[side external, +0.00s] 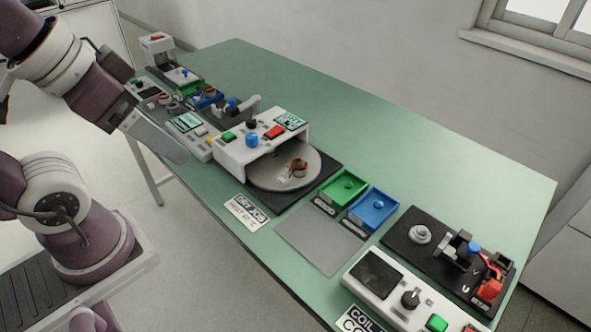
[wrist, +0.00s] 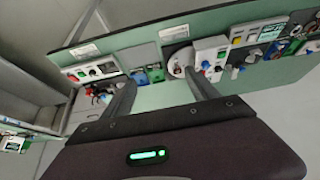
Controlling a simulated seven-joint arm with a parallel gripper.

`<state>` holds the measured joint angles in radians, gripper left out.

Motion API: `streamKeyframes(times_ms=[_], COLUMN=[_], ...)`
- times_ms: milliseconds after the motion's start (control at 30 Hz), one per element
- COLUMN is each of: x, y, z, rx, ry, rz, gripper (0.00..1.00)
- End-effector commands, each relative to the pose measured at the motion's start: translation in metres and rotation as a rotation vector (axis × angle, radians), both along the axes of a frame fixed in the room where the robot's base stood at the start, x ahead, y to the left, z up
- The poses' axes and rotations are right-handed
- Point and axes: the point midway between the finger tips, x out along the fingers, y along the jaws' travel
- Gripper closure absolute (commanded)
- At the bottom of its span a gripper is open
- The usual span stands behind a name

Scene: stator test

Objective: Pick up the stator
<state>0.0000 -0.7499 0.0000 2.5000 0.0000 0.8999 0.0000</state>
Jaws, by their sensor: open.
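A small copper-and-red ring-shaped part that looks like the stator (side external: 299,168) sits on the round grey turntable (side external: 262,183) of a white machine. It shows small in the wrist view (wrist: 178,69). Similar small ring parts (side external: 172,107) stand at the far left station, too small to identify surely. My gripper (side external: 180,154) is left of the white machine, above the table's near edge, apart from the turntable. In the wrist view my gripper (wrist: 160,77) has its two fingers spread wide, with no object between them.
The white machine (side external: 235,154) partly overhangs the turntable. Green (side external: 343,188) and blue (side external: 373,208) trays, a grey mat (side external: 315,241) and a clamp fixture (side external: 462,250) lie to its right. The far side of the green table (side external: 400,150) is clear.

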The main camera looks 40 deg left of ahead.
Motion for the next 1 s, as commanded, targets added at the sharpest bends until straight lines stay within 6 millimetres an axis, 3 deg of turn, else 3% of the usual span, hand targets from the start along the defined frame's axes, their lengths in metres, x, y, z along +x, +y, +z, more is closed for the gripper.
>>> streamKeyframes(times_ms=[67, 133, 267, 400, 533, 600, 700, 1000], x=[0.007, 0.03, 0.11, 0.197, 0.255, 0.274, 0.288, 0.304], y=[0.001, 0.003, 0.013, 0.03, 0.047, 0.054, 0.06, 0.06], z=[0.0, -0.001, -0.019, -0.074, -0.146, -0.181, -0.216, -0.259], rx=[0.006, 0.022, 0.061, 0.07, 0.047, 0.031, 0.014, 0.005], ry=[0.005, 0.02, 0.058, 0.09, 0.104, 0.104, 0.102, 0.099], rz=[0.0, -0.005, -0.039, -0.084, -0.113, -0.119, -0.122, -0.124], gripper=[0.31, 0.31, 0.31, 0.31, 0.31, 0.31, 0.31, 0.31])
